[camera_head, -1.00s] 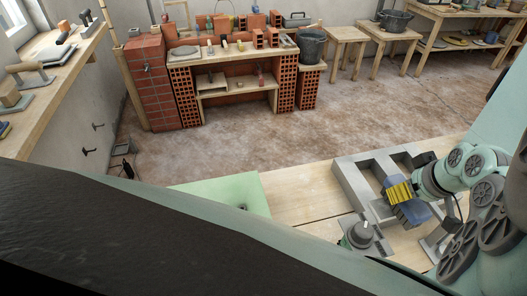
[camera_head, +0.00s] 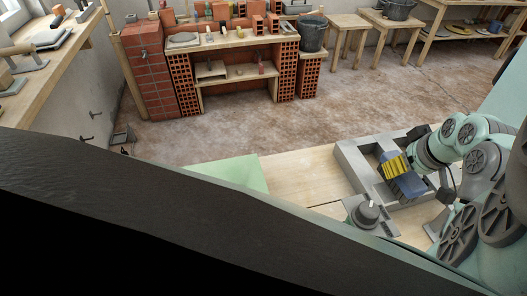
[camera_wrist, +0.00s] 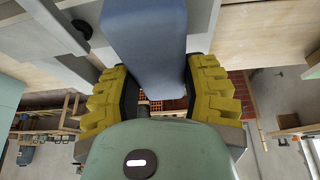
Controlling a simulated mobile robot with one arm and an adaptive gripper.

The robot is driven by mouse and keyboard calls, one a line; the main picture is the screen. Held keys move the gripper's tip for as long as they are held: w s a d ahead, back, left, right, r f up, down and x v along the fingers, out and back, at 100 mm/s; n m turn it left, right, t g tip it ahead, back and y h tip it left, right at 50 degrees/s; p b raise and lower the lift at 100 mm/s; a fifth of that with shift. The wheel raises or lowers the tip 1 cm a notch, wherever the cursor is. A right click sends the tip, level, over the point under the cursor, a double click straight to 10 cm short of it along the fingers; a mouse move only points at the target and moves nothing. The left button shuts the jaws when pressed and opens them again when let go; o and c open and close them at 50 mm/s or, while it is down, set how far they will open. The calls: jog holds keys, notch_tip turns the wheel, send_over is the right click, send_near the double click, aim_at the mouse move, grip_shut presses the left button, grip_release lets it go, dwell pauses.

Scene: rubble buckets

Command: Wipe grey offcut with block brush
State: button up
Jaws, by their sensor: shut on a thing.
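My gripper (camera_head: 397,168), with yellow ribbed fingers, is shut on a blue block, which I take to be the block brush (camera_head: 408,187). In the wrist view the brush (camera_wrist: 145,40) is a smooth blue-grey block between the yellow fingers. The grey piece (camera_head: 350,170), which I take to be the offcut, is a broad piece with open recesses lying on the pale wooden top. It also shows in the wrist view (camera_wrist: 55,50). The brush is over its near right part in the head view. Whether they touch is hidden.
A grey fixture with a round knob (camera_head: 367,214) stands just in front of the grey piece. A pale green sheet (camera_head: 235,172) lies to the left on the wooden top. A brick workbench (camera_head: 240,45) and a dark bucket (camera_head: 312,35) stand across the open floor.

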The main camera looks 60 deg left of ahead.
aim_at(410, 178)
jog(key=shift+a+f, duration=0.15)
jog(key=shift+a, duration=0.2)
jog(key=shift+s+d+p, duration=0.4)
jog(key=shift+d, duration=0.5)
jog(key=shift+s+d+p, duration=0.35)
jog(key=shift+s+d, duration=0.05)
jog(key=shift+d, duration=0.45)
jog(key=shift+r, duration=0.2)
jog(key=shift+r+p, duration=0.45)
jog(key=shift+r, duration=0.3)
jog(key=shift+w+p, duration=0.1)
jog(key=shift+p, duration=0.7)
